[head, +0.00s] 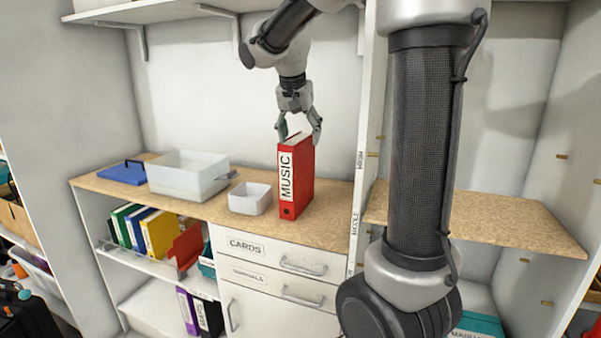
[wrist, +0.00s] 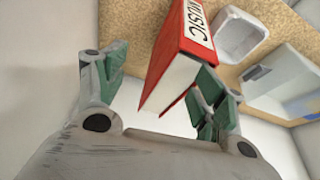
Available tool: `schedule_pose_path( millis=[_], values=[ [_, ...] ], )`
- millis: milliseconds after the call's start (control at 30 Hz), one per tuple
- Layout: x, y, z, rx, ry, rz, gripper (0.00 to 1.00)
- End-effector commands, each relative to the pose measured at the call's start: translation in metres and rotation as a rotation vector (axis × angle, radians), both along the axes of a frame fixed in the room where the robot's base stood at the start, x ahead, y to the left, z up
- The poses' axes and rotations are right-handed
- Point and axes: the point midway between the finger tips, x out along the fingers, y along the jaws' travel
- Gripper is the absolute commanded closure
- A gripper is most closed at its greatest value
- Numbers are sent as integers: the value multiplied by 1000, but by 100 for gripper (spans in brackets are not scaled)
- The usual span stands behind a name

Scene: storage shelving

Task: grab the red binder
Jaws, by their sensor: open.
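The red binder (head: 300,178) stands upright on the wooden counter, with a white label reading MUSIC on its spine. My gripper (head: 299,130) is directly above it, pointing down, with its fingers at the binder's top edge. In the wrist view the binder (wrist: 182,50) lies between the two open fingers (wrist: 160,85). It is close to the right finger, and I cannot tell whether they touch. A wider gap separates it from the left finger. The fingers are not closed on it.
A small white bin (head: 250,199) stands just left of the binder, and a larger translucent bin (head: 187,175) is farther left. A blue clipboard-like item (head: 123,173) lies at the far left. A wall panel (head: 362,150) rises right of the binder. An upper shelf (head: 180,12) hangs above.

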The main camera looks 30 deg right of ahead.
Motion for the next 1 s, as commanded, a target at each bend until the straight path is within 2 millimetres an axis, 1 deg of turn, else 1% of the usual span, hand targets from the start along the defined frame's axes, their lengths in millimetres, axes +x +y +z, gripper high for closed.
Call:
schedule_pose_path(
  millis=[33, 100, 200, 300, 467, 767, 900, 1000],
  values=[
    [14, -2, -3, -5, -3, -34, 30],
    [27, -4, -5, -8, -12, -75, 30],
    [38, -5, -7, -12, -18, -108, 30],
    [42, -6, -8, -12, -21, -121, 30],
    [42, -7, -12, -12, -21, -122, 30],
    [51, -20, -46, -12, -17, -121, 30],
    [58, -27, -67, -11, -16, -121, 30],
    [60, -30, -76, -11, -18, -121, 30]
  ],
)
